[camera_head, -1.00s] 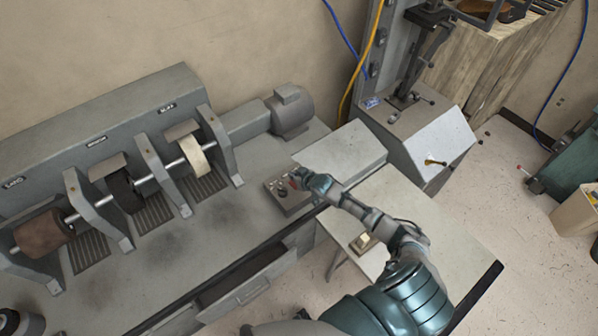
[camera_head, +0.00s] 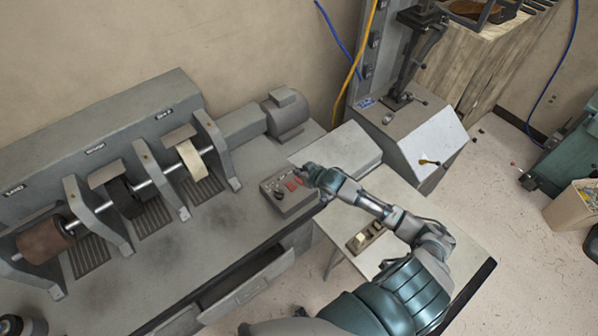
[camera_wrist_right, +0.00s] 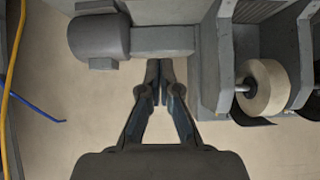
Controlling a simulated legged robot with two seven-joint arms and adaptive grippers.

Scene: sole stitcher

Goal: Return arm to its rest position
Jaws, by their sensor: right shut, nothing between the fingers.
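My right arm (camera_head: 375,208) comes in from the lower right. Its gripper (camera_head: 308,170) is beside the right end of the small control box (camera_head: 288,192), which has red and dark controls on top. I cannot tell in the head view whether they touch. In the right wrist view the gripper's fingertips (camera_wrist_right: 159,64) meet, shut and empty, with the grey motor (camera_wrist_right: 100,38) and a pale wheel (camera_wrist_right: 265,87) beyond them. My left gripper is not in view.
The grey finishing machine (camera_head: 90,135) with several wheels fills the left. A table (camera_head: 462,262) under my right arm holds a small object with light blocks (camera_head: 365,237). A grey machine (camera_head: 425,140) with a sloped front stands behind. Open floor (camera_head: 490,190) lies to the right.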

